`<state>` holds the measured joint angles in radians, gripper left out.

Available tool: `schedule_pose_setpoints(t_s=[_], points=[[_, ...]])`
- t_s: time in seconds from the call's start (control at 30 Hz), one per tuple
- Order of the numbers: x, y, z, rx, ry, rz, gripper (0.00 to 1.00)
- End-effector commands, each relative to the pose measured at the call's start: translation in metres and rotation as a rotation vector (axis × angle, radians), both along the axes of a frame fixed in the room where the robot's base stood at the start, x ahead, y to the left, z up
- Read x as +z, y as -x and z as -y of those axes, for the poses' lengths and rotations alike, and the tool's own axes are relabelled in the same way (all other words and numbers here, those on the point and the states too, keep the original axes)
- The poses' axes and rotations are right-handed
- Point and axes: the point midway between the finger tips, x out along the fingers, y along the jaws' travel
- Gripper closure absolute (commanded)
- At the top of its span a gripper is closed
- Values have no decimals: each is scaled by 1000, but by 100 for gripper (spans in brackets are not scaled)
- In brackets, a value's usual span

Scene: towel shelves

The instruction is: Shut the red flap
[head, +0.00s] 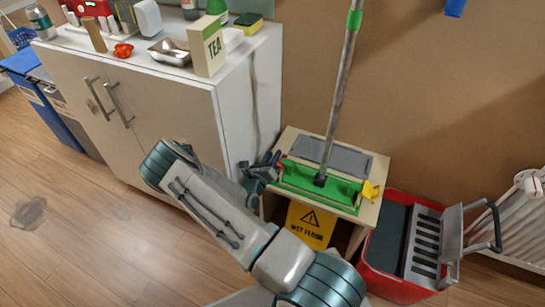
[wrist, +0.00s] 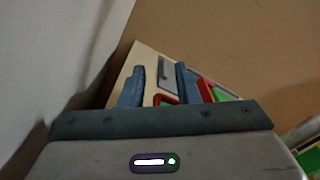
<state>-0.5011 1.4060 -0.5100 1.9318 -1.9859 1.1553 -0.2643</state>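My gripper (head: 264,168) is at the left edge of a small wooden stand (head: 366,222), beside the white cabinet. In the wrist view my gripper (wrist: 160,85) has its two blue-grey fingers apart, with nothing held between them. A small red part (head: 281,160) shows just beyond the fingers, at the left end of a green piece on the stand. In the wrist view red edges (wrist: 206,91) show by the right finger, with green behind. Most of the red part is hidden, so I cannot tell whether it is a flap, how far it stands open, or whether my fingers touch it.
A mop pole (head: 340,90) rises from the green piece (head: 325,187). A yellow part (head: 370,192) is at its right end. A yellow wet floor sign (head: 311,225) is inside the stand. A red mop bucket (head: 391,285) stands right. The white cabinet (head: 240,110) closes off the left.

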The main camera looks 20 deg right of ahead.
Motion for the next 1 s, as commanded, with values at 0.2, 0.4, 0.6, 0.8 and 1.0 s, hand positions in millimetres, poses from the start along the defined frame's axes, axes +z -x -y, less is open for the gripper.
schedule_pose_setpoints(t_s=[0.2, 0.4, 0.6, 0.8, 1.0], points=[[2, 21, -26, 5, 0, -3, 71], [2, 51, -61, 4, -1, -3, 71], [1, 76, -89, 2, 0, -1, 71], [0, 87, -102, 1, 0, -1, 71], [0, 89, -103, -1, -1, -1, 71]])
